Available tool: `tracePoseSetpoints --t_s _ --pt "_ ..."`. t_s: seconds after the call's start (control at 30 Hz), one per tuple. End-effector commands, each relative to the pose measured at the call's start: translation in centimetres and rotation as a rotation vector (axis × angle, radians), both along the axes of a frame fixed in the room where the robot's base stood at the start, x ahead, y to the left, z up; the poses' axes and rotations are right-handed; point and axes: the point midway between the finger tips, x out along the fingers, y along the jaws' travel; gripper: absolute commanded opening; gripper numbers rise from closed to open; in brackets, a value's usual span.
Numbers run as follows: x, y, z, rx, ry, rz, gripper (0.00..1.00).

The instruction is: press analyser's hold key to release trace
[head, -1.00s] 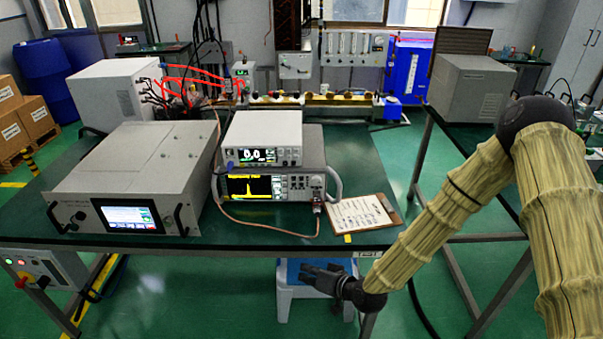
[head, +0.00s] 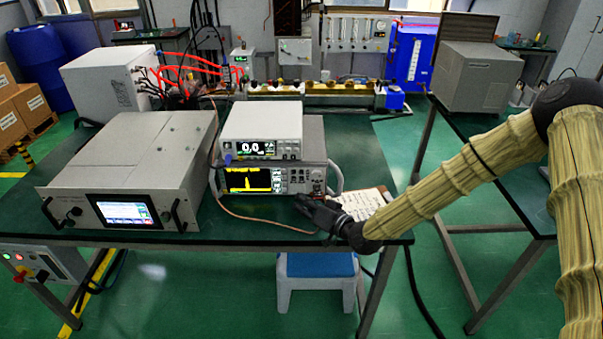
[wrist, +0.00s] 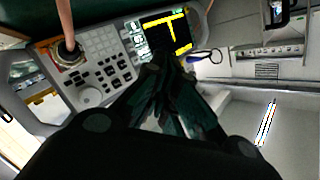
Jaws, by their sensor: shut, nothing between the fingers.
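The spectrum analyser (head: 318,181) stands on the dark bench top, its lit screen (head: 250,180) showing a yellow trace with one peak. In the wrist view its front panel (wrist: 92,45) appears turned on its side, with rows of small keys, a round knob and a cable connector. Single key labels are too small to read. My gripper (head: 302,202) is shut and empty, in front of the analyser's lower right front. In the wrist view the fingertips (wrist: 168,58) overlap the panel near the screen's edge. Whether they touch a key cannot be told.
A white meter (head: 262,125) reading 0.0 sits on the analyser. A large grey unit (head: 150,150) with a lit screen stands to the left. A copper-coloured cable (head: 265,219) loops along the bench front.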

Motion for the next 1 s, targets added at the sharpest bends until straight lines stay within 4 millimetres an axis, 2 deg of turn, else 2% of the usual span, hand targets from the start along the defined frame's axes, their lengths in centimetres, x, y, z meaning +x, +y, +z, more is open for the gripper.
tracePoseSetpoints --t_s 0.17,0.7,1.0 --pt "1.2 0.0 0.0 0.0 -0.003 0.0 0.0" --pt "7.0 0.0 -0.3 0.0 -0.003 -0.001 0.0" --pt "8.6 0.0 -0.1 -0.001 -0.001 0.0 0.0"
